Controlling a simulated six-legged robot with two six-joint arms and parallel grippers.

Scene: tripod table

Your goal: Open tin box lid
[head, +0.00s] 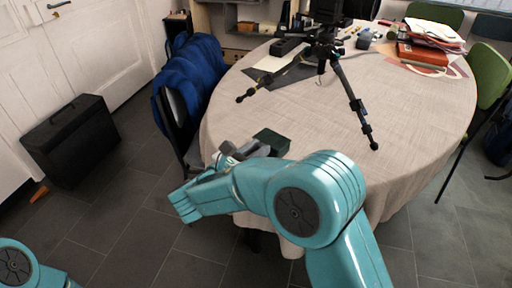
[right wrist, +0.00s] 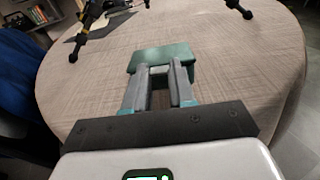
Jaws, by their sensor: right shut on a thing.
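The dark green tin box (head: 272,141) sits near the table's front left edge. It also shows as a green block (right wrist: 160,52) just beyond the fingers in the right wrist view. My right gripper (head: 243,150) reaches it from the left, and its two grey fingers (right wrist: 163,72) are at the near side of the box, shut on it. Whether they hold the lid or the body cannot be told. The lid looks closed, with no visible gap. My arm hides part of the box's near side in the head view. My left gripper is out of view.
The round table with a beige cloth (head: 235,110) is clear around the box. A black tripod (head: 345,85) stands behind it. Red books (head: 422,53) and papers lie at the back right. A chair with a blue jacket (head: 190,80) stands close on the left.

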